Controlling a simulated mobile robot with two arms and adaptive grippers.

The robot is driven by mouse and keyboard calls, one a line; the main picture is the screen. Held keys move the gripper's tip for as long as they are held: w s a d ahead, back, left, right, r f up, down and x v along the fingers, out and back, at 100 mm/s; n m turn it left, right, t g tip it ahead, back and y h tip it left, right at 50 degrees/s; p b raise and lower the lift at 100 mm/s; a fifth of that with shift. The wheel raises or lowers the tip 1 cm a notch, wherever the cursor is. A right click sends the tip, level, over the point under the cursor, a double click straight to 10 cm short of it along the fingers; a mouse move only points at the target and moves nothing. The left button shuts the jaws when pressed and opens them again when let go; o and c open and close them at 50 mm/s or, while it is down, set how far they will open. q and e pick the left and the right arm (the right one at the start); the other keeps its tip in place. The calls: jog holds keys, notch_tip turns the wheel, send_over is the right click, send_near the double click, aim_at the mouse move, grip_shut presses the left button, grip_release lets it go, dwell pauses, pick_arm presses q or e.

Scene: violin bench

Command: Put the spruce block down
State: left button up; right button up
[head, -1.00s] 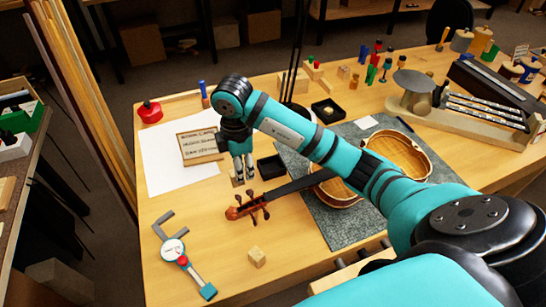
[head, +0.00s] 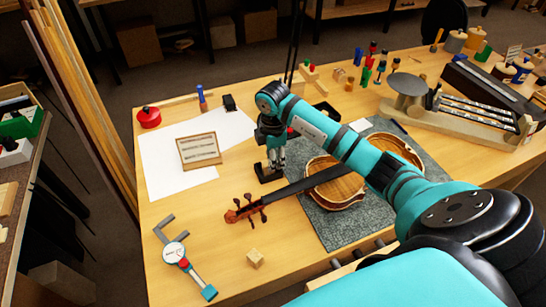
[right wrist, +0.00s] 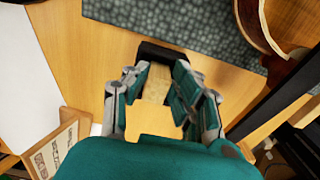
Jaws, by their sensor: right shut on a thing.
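My right gripper (head: 274,163) points down at the small black tray (head: 264,178) beside the violin neck. In the right wrist view the gripper (right wrist: 160,95) is shut on the pale spruce block (right wrist: 157,84), which sits between the fingers. The tray's dark rim (right wrist: 168,53) shows just beyond the block there. I cannot tell whether the block touches the tray floor. In the head view the fingers and tray hide the block. My left gripper is not in view.
The violin (head: 340,187) lies on a grey mat (head: 345,230) right of the tray, its scroll (head: 240,212) near the front left. A framed card (head: 199,151) stands on white paper (head: 160,175).

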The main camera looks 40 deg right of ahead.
jog(key=shift+f, duration=0.15)
jog(key=o, duration=0.9)
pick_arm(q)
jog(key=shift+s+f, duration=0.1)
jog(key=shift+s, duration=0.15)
pick_arm(e)
jog(key=shift+r, duration=0.2)
pick_arm(q)
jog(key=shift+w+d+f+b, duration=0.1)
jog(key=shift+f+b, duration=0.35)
jog(key=shift+b, duration=0.05)
pick_arm(e)
notch_tip(320, 180, up, 12)
